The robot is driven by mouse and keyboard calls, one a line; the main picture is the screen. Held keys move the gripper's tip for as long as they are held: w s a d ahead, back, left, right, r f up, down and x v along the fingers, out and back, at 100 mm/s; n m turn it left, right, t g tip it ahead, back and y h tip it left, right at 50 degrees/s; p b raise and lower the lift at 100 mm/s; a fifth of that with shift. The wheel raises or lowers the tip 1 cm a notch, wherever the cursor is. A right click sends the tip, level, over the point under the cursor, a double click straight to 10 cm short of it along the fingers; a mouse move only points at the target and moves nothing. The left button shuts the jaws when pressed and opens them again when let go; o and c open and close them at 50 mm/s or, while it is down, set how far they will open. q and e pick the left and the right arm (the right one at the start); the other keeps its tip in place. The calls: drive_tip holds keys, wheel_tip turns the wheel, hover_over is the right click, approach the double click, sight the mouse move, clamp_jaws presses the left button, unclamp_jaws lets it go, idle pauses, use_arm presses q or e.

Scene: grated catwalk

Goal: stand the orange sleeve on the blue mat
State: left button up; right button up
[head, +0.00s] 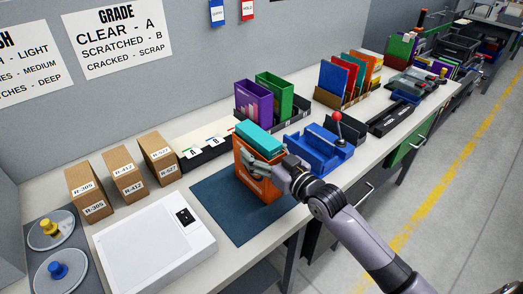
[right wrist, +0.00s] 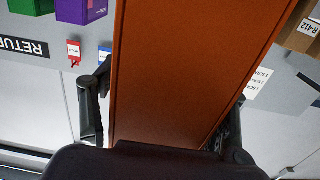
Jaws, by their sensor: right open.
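The orange sleeve (head: 245,172) stands upright on the blue mat (head: 222,208), with a teal block-like item (head: 258,139) showing at its top. My right gripper (head: 262,158) is at the sleeve's upper part, its fingers around it. In the right wrist view the orange sleeve (right wrist: 195,70) fills the middle, between the two open fingers (right wrist: 168,112). The left finger is close beside the sleeve's edge; whether it touches is hard to tell. The right finger is mostly hidden behind the sleeve. My left gripper is not in view.
A white flat device (head: 150,250) and small cardboard boxes (head: 124,173) lie left of the mat. A blue bin (head: 318,152) and a joystick-like red knob (head: 337,117) stand to the right. Purple and green sleeves (head: 253,98) stand in a dark rack behind.

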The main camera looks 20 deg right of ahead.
sight(277, 163)
drive_tip(key=shift+r, duration=0.15)
drive_tip(key=b+v, duration=0.1)
drive_tip(key=v, duration=1)
drive_tip(key=shift+b, duration=0.35)
drive_tip(key=shift+s+d+r, duration=0.1)
drive_tip(key=shift+s, duration=0.45)
